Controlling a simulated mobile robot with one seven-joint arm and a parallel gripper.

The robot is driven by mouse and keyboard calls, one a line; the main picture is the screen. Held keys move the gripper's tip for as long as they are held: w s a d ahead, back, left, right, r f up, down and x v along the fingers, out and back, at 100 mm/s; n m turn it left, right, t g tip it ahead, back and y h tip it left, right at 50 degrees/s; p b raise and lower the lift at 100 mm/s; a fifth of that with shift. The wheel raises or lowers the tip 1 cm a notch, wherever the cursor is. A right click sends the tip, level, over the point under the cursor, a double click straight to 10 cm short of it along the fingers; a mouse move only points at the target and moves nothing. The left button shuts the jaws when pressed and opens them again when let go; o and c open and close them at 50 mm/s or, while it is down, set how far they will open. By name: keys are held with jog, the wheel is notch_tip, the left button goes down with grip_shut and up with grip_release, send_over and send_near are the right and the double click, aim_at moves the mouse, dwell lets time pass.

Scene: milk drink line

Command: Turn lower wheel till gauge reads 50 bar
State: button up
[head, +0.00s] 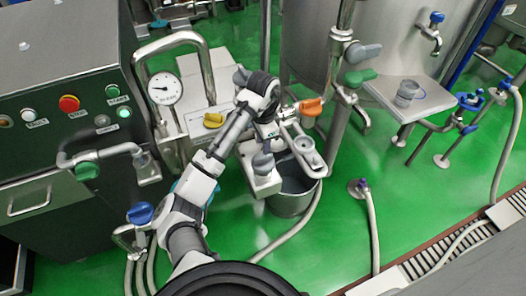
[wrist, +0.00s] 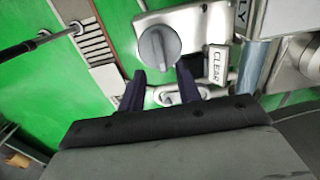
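A round white pressure gauge (head: 165,88) stands beside the dark cabinet in the head view; its needle points left, but the scale is too small to read. A grey round knob (wrist: 158,47) with a raised bar sits on a metal block in the wrist view. A grey knob (head: 262,163) also shows below my arm in the head view. My gripper (wrist: 160,80) is open, its two dark fingers apart and empty, with the grey knob just beyond the tips. I cannot tell whether they touch it. Which part is the lower wheel is unclear.
A metal bucket (head: 290,203) stands below the pipework.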

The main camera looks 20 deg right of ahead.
aim_at(263, 157)
notch_tip(263, 157, up, 8)
jog(key=shift+f, duration=0.25)
dwell(3.5)
